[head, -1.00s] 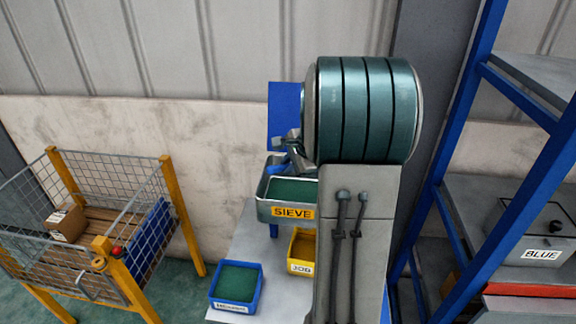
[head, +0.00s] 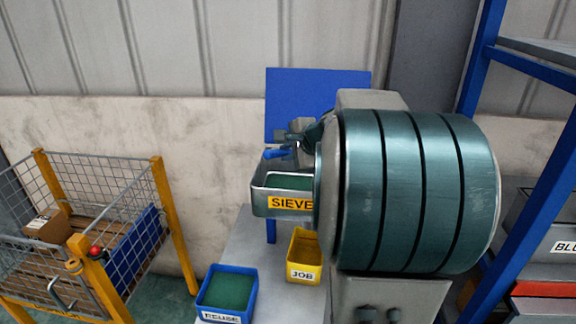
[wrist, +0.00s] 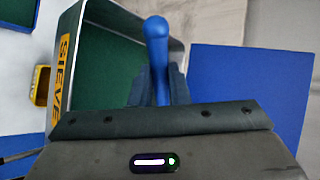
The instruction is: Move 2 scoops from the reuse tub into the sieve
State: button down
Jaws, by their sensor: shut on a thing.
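The sieve (head: 290,206) is a metal tray with a yellow label and a green mesh or fill, on the bench beside my arm. It also shows in the wrist view (wrist: 188,32). The reuse tub (head: 226,292) is a blue box with green contents at the front of the bench. My gripper (head: 290,146) is shut on a blue handle (wrist: 157,50), which I take to be the scoop's. In the wrist view the handle stands between the fingers over the sieve's edge. The scoop's bowl and its contents are hidden.
A yellow JOB tub (head: 304,270) stands between the reuse tub and my arm. A blue panel (head: 310,90) rises behind the sieve. A wire cage with yellow posts (head: 176,222) is at left, and blue shelving (head: 478,75) at right. My arm covers part of the bench.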

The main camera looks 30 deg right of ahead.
jog(key=shift+s+f+m+t+h+b, duration=0.25)
jog(key=shift+t+b, duration=0.45)
jog(key=shift+b, duration=2.3)
jog(key=shift+w+f+n+t+h+b, duration=0.25)
jog(key=shift+t+b, duration=0.45)
jog(key=shift+b, duration=2.25)
jog(key=shift+s+f+m+t+b, duration=0.15)
jog(key=shift+f+m+t+b, duration=0.4)
jog(key=shift+b, duration=2.45)
jog(key=shift+r+t+b, duration=0.2)
jog(key=shift+t+b, duration=0.15)
jog(key=shift+b, duration=0.6)
jog(key=shift+a+r+t+b, duration=0.1)
jog(key=shift+r+t+b, duration=0.15)
jog(key=shift+b, duration=0.55)
jog(key=shift+r+p, duration=0.1)
jog(key=shift+p, duration=0.2)
jog(key=shift+r+p, duration=0.25)
jog(key=shift+p, duration=0.35)
jog(key=g+p, duration=0.1)
jog(key=p, duration=0.1)
jog(key=shift+r+p, duration=0.15)
jog(key=shift+p, duration=0.2)
jog(key=shift+n+p, duration=0.25)
jog(key=shift+p, duration=0.3)
